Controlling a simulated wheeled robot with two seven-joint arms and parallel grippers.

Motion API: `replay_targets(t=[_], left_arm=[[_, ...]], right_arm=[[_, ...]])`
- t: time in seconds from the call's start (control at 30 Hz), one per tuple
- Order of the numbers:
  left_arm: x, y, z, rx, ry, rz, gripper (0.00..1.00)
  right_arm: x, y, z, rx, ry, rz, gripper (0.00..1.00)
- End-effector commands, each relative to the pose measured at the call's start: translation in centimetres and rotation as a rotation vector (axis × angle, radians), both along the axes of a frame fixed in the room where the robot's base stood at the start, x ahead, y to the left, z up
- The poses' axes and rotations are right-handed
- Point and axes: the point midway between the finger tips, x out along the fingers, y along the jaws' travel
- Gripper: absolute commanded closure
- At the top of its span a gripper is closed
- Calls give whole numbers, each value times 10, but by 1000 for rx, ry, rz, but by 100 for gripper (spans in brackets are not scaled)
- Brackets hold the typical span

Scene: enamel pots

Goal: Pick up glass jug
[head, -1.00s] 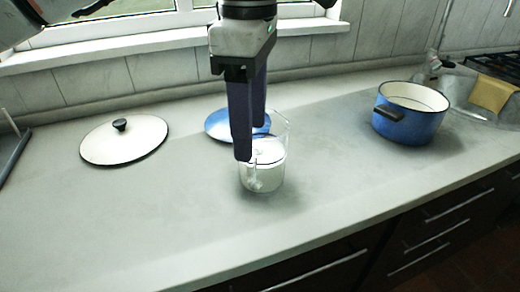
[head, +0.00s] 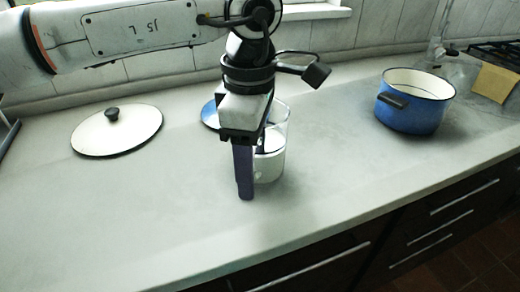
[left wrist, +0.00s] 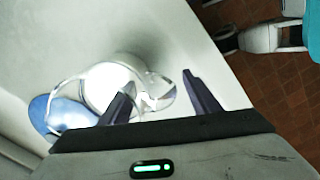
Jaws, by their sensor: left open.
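The clear glass jug (head: 277,161) stands upright on the counter, with whitish contents or a white lower part. My left gripper (head: 248,180) points down at its near left side and hides part of it. In the left wrist view the jug (left wrist: 106,88) lies mostly left of and behind the left finger. A curved glass part, seemingly the handle (left wrist: 160,97), shows between the spread fingers of my left gripper (left wrist: 155,84). The gripper is open; I cannot tell whether a finger touches the glass. My right gripper is not in view.
A blue lid (head: 209,114) lies behind the jug, partly hidden by my arm. A white lid with a black knob (head: 118,131) lies at left. The counter's front edge (head: 330,233) is close; the front left is clear.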

Motion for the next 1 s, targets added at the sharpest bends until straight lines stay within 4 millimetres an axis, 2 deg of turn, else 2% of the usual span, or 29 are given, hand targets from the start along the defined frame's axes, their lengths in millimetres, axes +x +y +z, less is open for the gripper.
replay_targets(t=[0.13,0.17,0.4,0.5,1.0], left_arm=[[0,0,0,0,0,0,44],[0,0,0,0,0,0,47],[0,0,0,0,1,0,88],[-1,0,0,2,3,-1,100],[-1,0,3,1,2,-1,100]], right_arm=[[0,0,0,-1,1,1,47],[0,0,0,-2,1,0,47],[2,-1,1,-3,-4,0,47],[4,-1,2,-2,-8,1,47],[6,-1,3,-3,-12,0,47]])
